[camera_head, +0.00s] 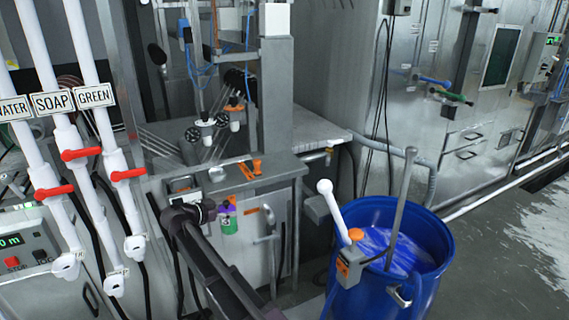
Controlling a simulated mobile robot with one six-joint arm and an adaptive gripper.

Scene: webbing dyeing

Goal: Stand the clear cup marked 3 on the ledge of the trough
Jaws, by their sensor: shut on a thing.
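My dark arm reaches up from the bottom to a wrist in front of the trough's metal housing. My gripper (226,208), small with purplish parts, is at its end, shut on a small vessel (229,223) that looks green. I take this as the clear cup, held upright or nearly so; its number cannot be read. The grey metal ledge (282,168) of the trough is above and behind the gripper. The held cup is below the ledge's top, in front of its face.
A small white piece (217,174) and an orange-marked fitting (250,168) are on the ledge. Pipes labelled WATER, SOAP and GREEN (94,96) with red valves stand left. A blue barrel (372,235) with blue contents and upright handles stands right. Open floor (500,260) lies far right.

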